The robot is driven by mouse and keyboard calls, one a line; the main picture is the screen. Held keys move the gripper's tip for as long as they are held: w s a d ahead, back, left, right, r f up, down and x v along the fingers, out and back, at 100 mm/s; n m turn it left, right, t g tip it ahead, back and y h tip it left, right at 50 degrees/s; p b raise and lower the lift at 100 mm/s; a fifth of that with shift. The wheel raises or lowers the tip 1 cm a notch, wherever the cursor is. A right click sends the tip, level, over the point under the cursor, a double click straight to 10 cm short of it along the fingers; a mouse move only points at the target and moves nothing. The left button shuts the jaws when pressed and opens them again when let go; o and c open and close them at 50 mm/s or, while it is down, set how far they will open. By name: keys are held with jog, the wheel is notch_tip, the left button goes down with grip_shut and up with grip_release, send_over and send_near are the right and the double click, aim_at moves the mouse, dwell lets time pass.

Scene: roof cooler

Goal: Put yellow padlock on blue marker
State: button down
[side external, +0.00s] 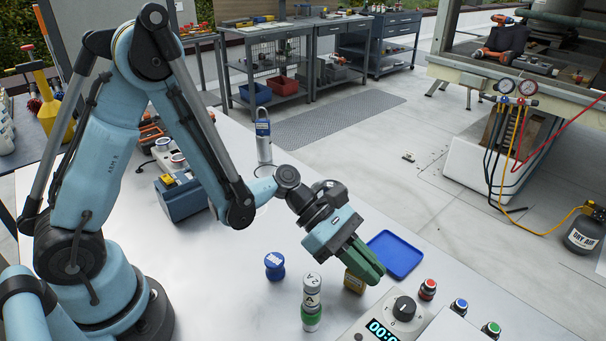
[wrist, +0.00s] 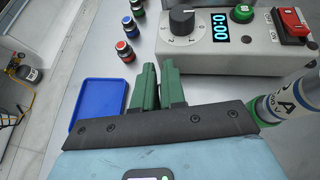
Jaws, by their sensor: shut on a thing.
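A small yellow block-like thing (side external: 354,283), which looks like the yellow padlock's body, shows at my gripper's fingers in the side view. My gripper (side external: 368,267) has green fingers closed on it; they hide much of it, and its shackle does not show. In the wrist view the fingers (wrist: 158,75) are close together and the padlock is hidden. A flat blue square with a raised rim (side external: 402,262), perhaps the blue marker, lies just beyond the gripper, apart from it and empty. It also shows left of the fingers in the wrist view (wrist: 92,100).
A short blue cylinder (side external: 274,270) and a white-and-green canister (side external: 311,300) stand left of the gripper. A control box with a dial (side external: 404,308) and several coloured buttons (side external: 459,306) stand at the front right.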

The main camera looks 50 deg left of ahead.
jog(key=c, duration=1.2)
grip_release()
jog(key=shift+f, duration=0.15)
jog(key=s+a+r+m+t+y, duration=0.2)
jog(key=s+a+r+m+y, duration=0.1)
jog(key=a+m, duration=0.6)
jog(key=s+a+r+m+t+y, duration=0.2)
jog(key=a+r+m+y, duration=0.4)
jog(key=a+m+y, duration=0.2)
jog(key=shift+s+a+r+m+y, duration=0.2)
jog(key=shift+s+a+m+y, duration=0.15)
jog(key=shift+a+m, duration=0.7)
jog(key=shift+o, duration=0.3)
jog(key=shift+s+a+r+m+t, duration=0.1)
jog(key=shift+a+r+m+t, duration=0.05)
jog(key=shift+a+m+t, duration=0.2)
jog(key=shift+o, duration=1.2)
jog(key=shift+a+r, duration=0.1)
